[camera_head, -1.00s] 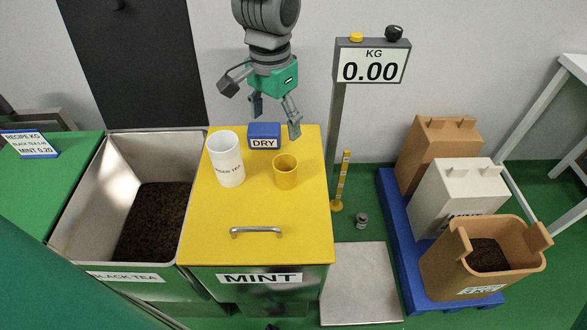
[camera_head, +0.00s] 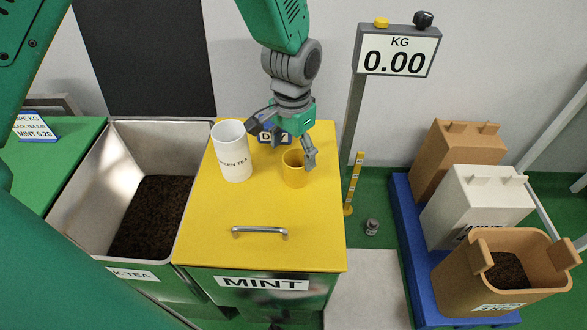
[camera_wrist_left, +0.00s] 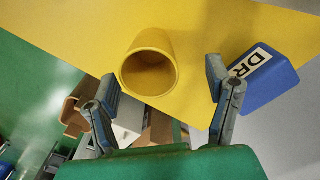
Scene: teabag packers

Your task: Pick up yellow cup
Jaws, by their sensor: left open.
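The yellow cup (camera_head: 292,176) stands upright on the yellow lid of the mint bin, right of the white cup. My left gripper (camera_head: 297,152) is open and empty, low over the back of the lid. One finger is at the cup's back right edge in the head view. In the left wrist view the yellow cup (camera_wrist_left: 149,48) shows its open mouth, lying ahead of and between the spread fingers of my left gripper (camera_wrist_left: 161,78). I cannot tell whether a finger touches it. My right gripper is not in view.
The white "GREEN TEA" cup (camera_head: 233,155) stands left of the yellow cup. A blue "DRY" block (camera_head: 267,136) sits behind, partly hidden by my gripper; it also shows near one finger in the left wrist view (camera_wrist_left: 265,85). The front of the yellow lid (camera_head: 215,215) is clear around its handle.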

